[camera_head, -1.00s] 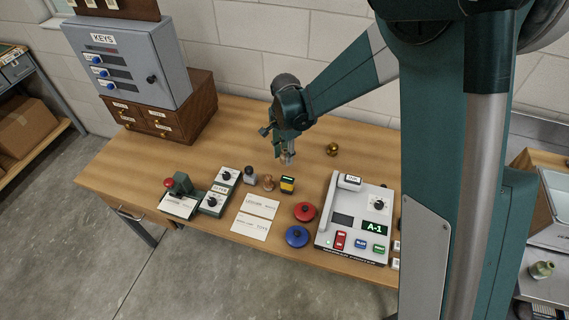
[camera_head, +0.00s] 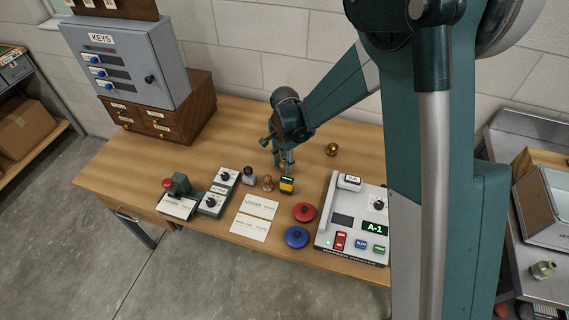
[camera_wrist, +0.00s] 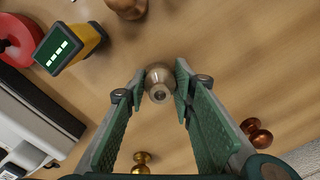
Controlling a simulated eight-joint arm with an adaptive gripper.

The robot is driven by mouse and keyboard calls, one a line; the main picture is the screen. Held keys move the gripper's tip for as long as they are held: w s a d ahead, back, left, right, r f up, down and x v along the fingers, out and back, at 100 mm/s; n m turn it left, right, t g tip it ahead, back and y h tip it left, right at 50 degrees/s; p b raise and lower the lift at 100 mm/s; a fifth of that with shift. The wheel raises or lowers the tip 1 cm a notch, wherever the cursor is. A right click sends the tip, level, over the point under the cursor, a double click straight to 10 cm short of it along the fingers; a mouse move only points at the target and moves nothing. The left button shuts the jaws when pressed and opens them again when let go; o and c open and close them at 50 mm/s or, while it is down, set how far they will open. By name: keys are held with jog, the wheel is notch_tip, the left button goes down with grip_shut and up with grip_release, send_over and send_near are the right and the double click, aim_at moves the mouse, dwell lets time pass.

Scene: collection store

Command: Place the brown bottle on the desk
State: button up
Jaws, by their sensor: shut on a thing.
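The brown bottle (camera_wrist: 158,82) is between the two green finger pads of my gripper (camera_wrist: 161,88) in the wrist view, seen from above with its round top showing. My gripper is shut on it. In the head view my gripper (camera_head: 284,166) is low over the middle of the wooden desk (camera_head: 238,135), behind the yellow-and-black device. The bottle is mostly hidden there by the fingers. I cannot tell whether its base touches the desk.
Red (camera_head: 304,212) and blue (camera_head: 297,237) discs and a grey console (camera_head: 355,215) stand in front.

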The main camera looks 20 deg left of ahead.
aim_at(285, 159)
jog(key=shift+f, duration=0.15)
jog(key=o, duration=0.9)
notch_tip(285, 159, up, 12)
jog(key=shift+r+p, duration=0.2)
jog(key=shift+p, duration=0.75)
dwell(0.5)
